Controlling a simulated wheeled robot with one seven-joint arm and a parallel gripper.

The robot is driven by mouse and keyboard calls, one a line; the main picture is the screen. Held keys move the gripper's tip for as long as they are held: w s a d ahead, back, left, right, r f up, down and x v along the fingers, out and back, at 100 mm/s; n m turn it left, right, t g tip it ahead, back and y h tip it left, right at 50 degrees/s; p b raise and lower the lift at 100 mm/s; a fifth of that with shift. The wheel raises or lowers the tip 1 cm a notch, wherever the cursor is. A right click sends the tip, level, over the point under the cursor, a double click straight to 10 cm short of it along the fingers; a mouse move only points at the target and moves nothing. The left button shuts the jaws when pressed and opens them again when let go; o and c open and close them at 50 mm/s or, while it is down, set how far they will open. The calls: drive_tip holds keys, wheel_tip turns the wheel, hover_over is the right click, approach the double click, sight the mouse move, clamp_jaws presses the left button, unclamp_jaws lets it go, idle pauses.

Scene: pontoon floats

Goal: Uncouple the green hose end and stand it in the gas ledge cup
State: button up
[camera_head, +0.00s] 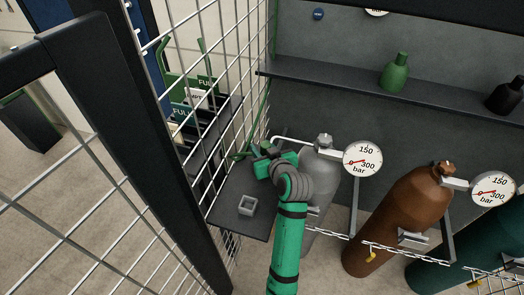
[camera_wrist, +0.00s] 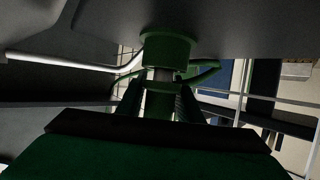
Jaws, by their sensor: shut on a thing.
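My gripper (camera_head: 263,152) is at the far end of my green arm, above the back of the dark ledge. In the wrist view its two fingers (camera_wrist: 160,92) are shut on the green hose end (camera_wrist: 166,50), which has a wide round green collar. The collar meets a dark grey surface above it; I cannot tell whether it is still coupled there. The green hose (camera_head: 240,155) curves away left of my gripper. The gas ledge cup (camera_head: 247,205), a small grey square open cup, stands empty on the dark ledge (camera_head: 228,222), nearer than my gripper.
A grey cylinder (camera_head: 318,175) with a gauge (camera_head: 362,159) stands close right of my arm, a brown cylinder (camera_head: 412,215) beyond it. A white wire mesh fence (camera_head: 215,75) rises left of the ledge. A back shelf holds a green bottle (camera_head: 396,73).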

sight(266, 147)
drive_tip(key=s+r, duration=0.1)
drive_tip(key=r, duration=0.1)
drive_tip(key=s+r, duration=0.2)
drive_tip(key=r, duration=0.1)
drive_tip(key=s+d+r, duration=0.1)
drive_tip(key=r, duration=0.1)
drive_tip(key=shift+s+d+r, duration=0.1)
drive_tip(key=shift+s+r, duration=0.2)
drive_tip(key=shift+r, duration=0.05)
drive_tip(key=s+d+r, duration=0.2)
drive_tip(key=s+r, duration=0.7)
drive_tip(key=shift+r, duration=0.4)
idle(0.4)
idle(1.3)
